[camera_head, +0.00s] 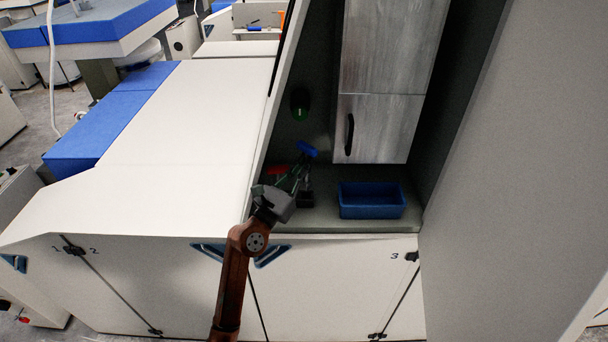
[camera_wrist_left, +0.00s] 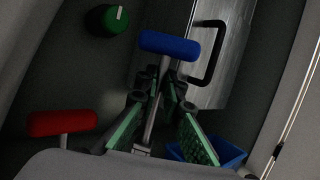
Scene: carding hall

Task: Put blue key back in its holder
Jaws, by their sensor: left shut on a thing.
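The blue key (camera_head: 307,149) has a blue bar handle and a metal shank. My left gripper (camera_head: 298,175) is shut on the blue key inside the recess. In the left wrist view the key's blue handle (camera_wrist_left: 170,46) stands out past the fingertips (camera_wrist_left: 160,85), and its shank runs back between the green finger pads. A red-handled key (camera_head: 276,171) is just left of the gripper; its red handle (camera_wrist_left: 62,123) also shows in the left wrist view. A small dark block (camera_head: 305,200) sits below the gripper; I cannot tell if it is a holder. My right gripper is not in view.
A blue bin (camera_head: 371,201) stands on the recess floor to the right. A grey cabinet (camera_head: 377,128) with a black handle hangs above it. A green round knob (camera_head: 299,104) is on the back wall. Pale panels border the recess on both sides.

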